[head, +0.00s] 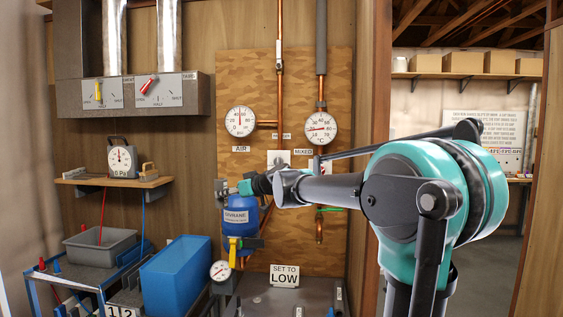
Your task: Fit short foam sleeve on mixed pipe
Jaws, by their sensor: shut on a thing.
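The mixed pipe (321,88) runs down the wooden panel at the right, above the MIXED gauge. A long grey foam sleeve (321,45) covers its upper part. Bare copper shows between that sleeve and the gauge. My arm hides part of the pipework below the MIXED gauge.
The air pipe (280,70) and AIR gauge (239,121) stand left of the mixed pipe. The MIXED gauge (320,128) is below it. A blue tank (240,216), a blue bin (176,275) and a grey tray (101,244) are lower left. A doorway opens at right.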

